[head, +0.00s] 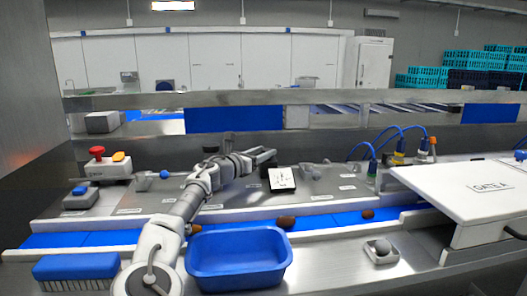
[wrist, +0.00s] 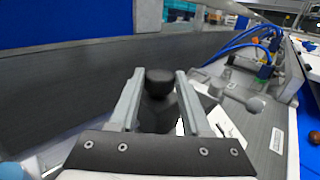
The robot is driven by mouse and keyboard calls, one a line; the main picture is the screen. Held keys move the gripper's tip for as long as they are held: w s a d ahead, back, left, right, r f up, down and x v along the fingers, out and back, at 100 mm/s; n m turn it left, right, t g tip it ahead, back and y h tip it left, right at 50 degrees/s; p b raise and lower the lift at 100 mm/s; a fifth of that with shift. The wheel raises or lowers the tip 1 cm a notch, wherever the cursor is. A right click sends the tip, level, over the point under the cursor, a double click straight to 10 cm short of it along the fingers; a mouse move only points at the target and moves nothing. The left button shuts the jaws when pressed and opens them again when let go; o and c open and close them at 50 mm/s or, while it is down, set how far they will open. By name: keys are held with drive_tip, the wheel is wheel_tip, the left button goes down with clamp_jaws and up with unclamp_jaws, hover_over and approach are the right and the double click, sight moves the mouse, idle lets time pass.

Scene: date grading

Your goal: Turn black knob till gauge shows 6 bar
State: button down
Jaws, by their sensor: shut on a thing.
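The black knob (wrist: 158,78) stands between my two fingers in the wrist view, with its rounded top showing at the fingertips. My gripper (wrist: 160,92) is shut on it. In the head view my gripper (head: 266,158) is at the back of the steel panel, just behind the gauge, and the knob cannot be made out there. The gauge (head: 281,179) is a white square face with small dark marks; its reading is too small to tell. In the wrist view a white plate (wrist: 228,125), likely the gauge, shows partly behind the right finger.
A blue tray (head: 238,284) and a blue brush (head: 76,267) lie in front. Brown dates (head: 285,222) sit on the blue belt (head: 330,219). A red button box (head: 97,168) stands left. Blue hoses (head: 402,133) and a white gate cover (head: 470,188) are right.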

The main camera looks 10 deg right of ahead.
drive_tip(key=shift+c, duration=1.8)
unclamp_jaws()
drive_tip(key=b+v, duration=0.1)
drive_tip(key=v, duration=1.6)
drive_tip(key=shift+s+a+b, duration=0.15)
drive_tip(key=shift+b, duration=0.2)
